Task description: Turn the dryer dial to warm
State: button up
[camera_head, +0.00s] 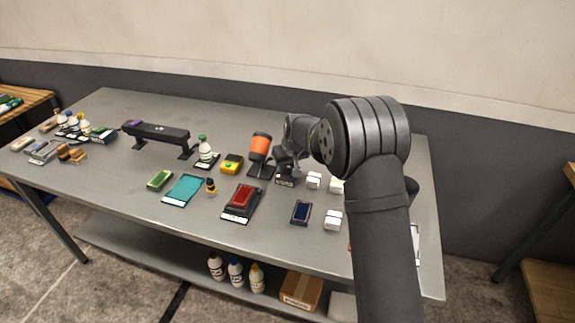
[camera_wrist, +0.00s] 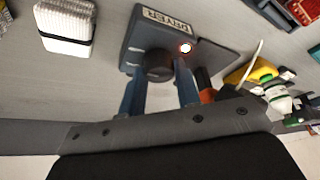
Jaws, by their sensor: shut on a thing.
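The dryer panel (camera_wrist: 200,25) is a dark grey box with a "DRYER" label, upside down in the wrist view. Its dark round dial (camera_wrist: 158,66) sits between the two blue fingers of my gripper (camera_wrist: 160,88), which are shut on it. A small lamp (camera_wrist: 186,48) glows white with a reddish rim beside the dial. In the head view my gripper (camera_head: 287,165) comes down over the panel (camera_head: 285,182) and hides the dial. The orange dryer (camera_head: 260,146) stands just left of it.
White blocks (camera_head: 313,180) stand close right of the panel. A yellow item (camera_head: 231,163) and a green-capped bottle (camera_head: 205,149) are to the left. A red brush-like item (camera_head: 241,201) on a dark tray and a navy pad (camera_head: 301,212) lie in front. Gaps around the panel are narrow.

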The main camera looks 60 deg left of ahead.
jog(key=shift+m, duration=0.6)
jog(key=o, duration=1)
jog(key=v, duration=1.7)
jog(key=shift+s+r, duration=0.25)
jog(key=shift+s, duration=0.1)
jog(key=x, duration=1.7)
jog(key=shift+w+f, duration=0.3)
jog(key=shift+w, duration=0.05)
